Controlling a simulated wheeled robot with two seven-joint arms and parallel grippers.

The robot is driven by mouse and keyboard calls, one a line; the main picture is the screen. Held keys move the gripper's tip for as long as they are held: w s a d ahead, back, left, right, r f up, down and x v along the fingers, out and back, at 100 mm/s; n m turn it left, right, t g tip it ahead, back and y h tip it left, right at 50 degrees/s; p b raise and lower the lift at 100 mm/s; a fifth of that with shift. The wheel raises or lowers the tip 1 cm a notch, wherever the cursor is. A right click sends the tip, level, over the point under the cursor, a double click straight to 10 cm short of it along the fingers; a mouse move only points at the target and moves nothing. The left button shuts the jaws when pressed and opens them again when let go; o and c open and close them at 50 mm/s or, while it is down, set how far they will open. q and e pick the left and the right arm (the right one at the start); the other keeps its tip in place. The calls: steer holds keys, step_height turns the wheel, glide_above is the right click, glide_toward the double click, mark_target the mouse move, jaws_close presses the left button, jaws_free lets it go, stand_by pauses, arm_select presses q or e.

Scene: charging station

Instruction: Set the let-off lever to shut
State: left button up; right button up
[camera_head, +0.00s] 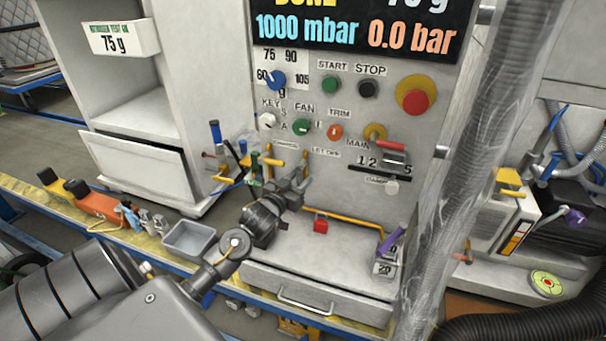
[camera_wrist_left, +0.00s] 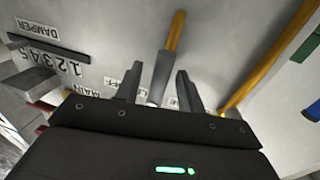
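The let-off lever (camera_wrist_left: 174,32), a yellow handle on a grey stem, shows in the left wrist view ahead of my left gripper. Its stem stands between the two finger tips, with a gap visible to each side. My left gripper (camera_wrist_left: 160,72) is open. In the head view my left gripper (camera_head: 298,184) is at the front panel, below the let-off label (camera_head: 326,153), and its wrist hides part of the panel. From there I cannot tell the lever's contact with the fingers. My right gripper is not in view.
A yellow pipe (camera_wrist_left: 268,56) runs close to the right finger. A grey tray (camera_head: 190,238) sits to the left. A clear hose (camera_head: 480,120) hangs at the right.

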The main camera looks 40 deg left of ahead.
arm_select(q)
steer(key=shift+w+a, duration=0.2)
steer(key=shift+w, duration=1.1)
steer(key=shift+c, duration=0.5)
jaws_close()
